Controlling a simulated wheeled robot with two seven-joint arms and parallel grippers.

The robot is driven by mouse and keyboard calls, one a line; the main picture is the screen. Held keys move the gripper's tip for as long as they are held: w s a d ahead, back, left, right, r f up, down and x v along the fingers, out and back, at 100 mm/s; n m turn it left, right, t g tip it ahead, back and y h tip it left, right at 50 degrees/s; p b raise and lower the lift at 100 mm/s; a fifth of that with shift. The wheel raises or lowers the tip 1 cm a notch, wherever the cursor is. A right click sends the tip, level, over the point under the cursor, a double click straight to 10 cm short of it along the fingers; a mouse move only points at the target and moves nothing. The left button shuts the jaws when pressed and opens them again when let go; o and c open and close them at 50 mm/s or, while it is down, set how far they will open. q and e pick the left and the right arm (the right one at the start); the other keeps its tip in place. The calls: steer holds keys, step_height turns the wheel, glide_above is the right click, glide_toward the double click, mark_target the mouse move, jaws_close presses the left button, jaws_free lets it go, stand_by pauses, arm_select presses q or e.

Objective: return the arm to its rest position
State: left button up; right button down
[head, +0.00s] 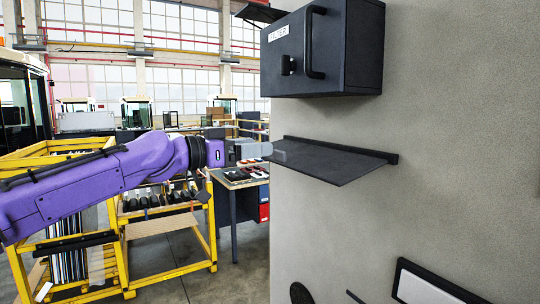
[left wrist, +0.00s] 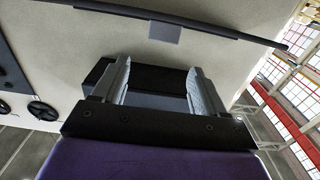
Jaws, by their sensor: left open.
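My left arm, purple with a dark wrist, reaches in from the left in the head view. Its gripper (head: 268,152) is at the left edge of the dark shelf (head: 335,162) on the grey wall; I cannot tell whether it touches the shelf. The left wrist view shows its two grey fingers (left wrist: 160,80) standing apart, with nothing visibly held between them. My right gripper is not in view.
A dark box labelled FILTER (head: 345,50), with a black handle, is on the grey wall (head: 450,110) above the shelf. Yellow racks (head: 168,212) and a workbench (head: 238,180) stand behind my left arm. Dark fittings are low on the wall.

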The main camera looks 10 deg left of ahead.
arm_select(q)
steer(key=v, duration=0.4)
steer(key=shift+b, duration=0.35)
